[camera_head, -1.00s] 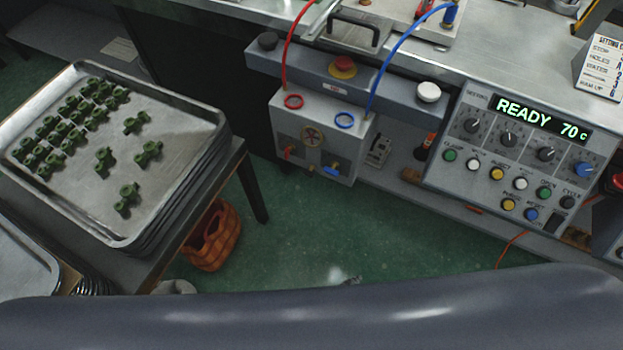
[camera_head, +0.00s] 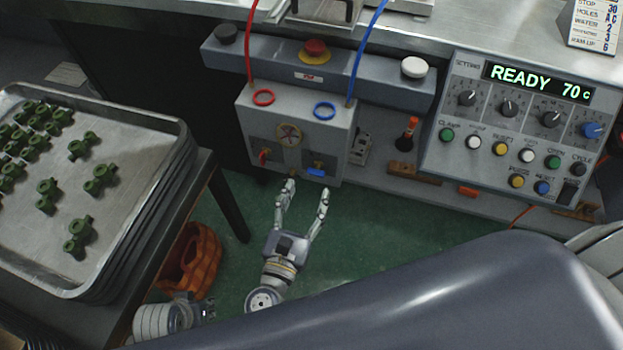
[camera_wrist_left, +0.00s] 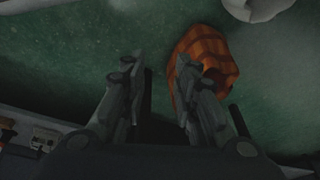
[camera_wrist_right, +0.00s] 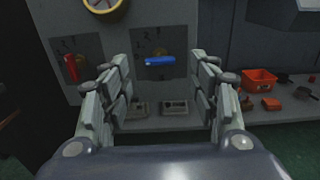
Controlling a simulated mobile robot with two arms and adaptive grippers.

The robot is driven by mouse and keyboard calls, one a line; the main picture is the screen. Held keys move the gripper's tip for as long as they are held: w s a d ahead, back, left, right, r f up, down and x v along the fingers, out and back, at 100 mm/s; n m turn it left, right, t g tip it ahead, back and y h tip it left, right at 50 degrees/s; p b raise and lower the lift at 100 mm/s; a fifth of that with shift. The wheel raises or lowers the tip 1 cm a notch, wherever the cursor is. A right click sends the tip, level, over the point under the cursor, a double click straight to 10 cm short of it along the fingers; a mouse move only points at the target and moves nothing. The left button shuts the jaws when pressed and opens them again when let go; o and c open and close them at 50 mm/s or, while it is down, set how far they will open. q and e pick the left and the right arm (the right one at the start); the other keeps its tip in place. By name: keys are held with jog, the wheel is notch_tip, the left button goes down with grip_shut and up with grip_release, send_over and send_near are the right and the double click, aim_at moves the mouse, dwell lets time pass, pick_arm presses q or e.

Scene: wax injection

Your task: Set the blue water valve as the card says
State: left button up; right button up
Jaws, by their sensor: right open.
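The blue water valve (camera_head: 316,172) is a small blue lever low on the front of the grey box under the press. Its lever lies about horizontal in the right wrist view (camera_wrist_right: 158,61), against a dark plate. My right gripper (camera_head: 307,190) is open and empty, just below and in front of the valve; the lever shows between its fingers in its wrist view. The setting card (camera_head: 597,25) stands at the top right, with a WATER line; its values are too small to read surely. My left gripper (camera_wrist_left: 162,80) is open and empty above the floor.
A tray (camera_head: 165,150) of green parts stands left, an orange basket (camera_head: 190,262) below. The control panel (camera_head: 470,135) is right.

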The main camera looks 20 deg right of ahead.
aim_at(315, 175)
jog(key=x, duration=0.4)
jog(key=shift+w+d, duration=0.3)
jog(key=shift+w, duration=0.15)
pick_arm(q)
jog(key=shift+w+r, duration=0.15)
jog(key=shift+r, duration=0.65)
pick_arm(e)
jog(key=c, duration=1.1)
